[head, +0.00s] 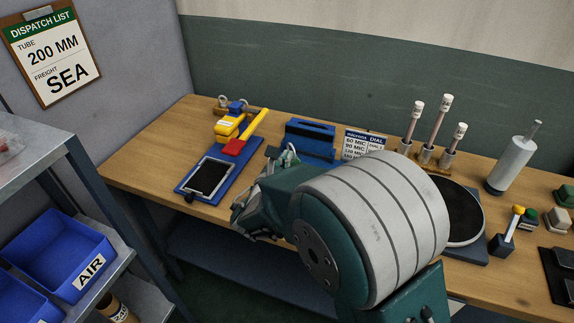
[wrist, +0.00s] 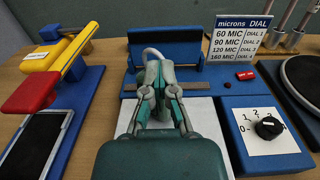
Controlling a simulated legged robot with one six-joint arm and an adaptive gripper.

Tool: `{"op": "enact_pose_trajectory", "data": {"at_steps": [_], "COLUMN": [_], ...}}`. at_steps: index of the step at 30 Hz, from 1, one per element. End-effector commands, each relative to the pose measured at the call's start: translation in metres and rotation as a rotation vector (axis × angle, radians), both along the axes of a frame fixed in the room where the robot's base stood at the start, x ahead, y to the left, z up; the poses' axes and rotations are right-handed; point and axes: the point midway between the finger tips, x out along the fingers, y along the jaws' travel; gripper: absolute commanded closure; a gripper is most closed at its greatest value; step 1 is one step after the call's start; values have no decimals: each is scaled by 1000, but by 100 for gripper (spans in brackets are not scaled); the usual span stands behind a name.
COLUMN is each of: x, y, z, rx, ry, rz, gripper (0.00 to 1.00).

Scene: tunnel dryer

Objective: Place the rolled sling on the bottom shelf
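I cannot make out a rolled sling for certain in either view. My gripper (wrist: 158,72) reaches forward over the bench, in front of a blue block-shaped device. It also shows in the head view (head: 284,158), partly hidden by my own arm. Its fingers converge toward the tips. A pale curved piece (wrist: 152,52) shows right at the tips; I cannot tell whether it is gripped. A low blue-grey shelf (head: 255,270) runs under the bench. A grey metal rack (head: 35,160) stands at the left, its lowest part cut off by the picture edge.
Blue bins (head: 60,250), one marked AIR, and a brown roll (head: 118,312) sit on the rack. The wooden bench (head: 150,165) holds a blue sealer (head: 215,178), a dial sign (head: 363,143), a dial box (wrist: 262,135), capped rods (head: 438,130) and a grey cylinder (head: 512,162).

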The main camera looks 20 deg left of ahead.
Motion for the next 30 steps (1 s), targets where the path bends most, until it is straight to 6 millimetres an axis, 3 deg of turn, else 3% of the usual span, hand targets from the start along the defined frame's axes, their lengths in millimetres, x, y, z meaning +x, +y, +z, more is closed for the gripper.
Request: {"op": "enact_pose_trajectory", "data": {"at_steps": [5,9,15,21,29,30], "x": [-35,-71,-107,-121,-122,-122], "y": [4,8,10,9,9,9], "z": [43,57,72,77,78,78], "rx": [6,2,0,-2,-2,-2], "ry": [-3,-1,0,2,1,1], "rz": [4,5,4,0,-1,-1], "gripper": [100,100,100,100,100,89]}}
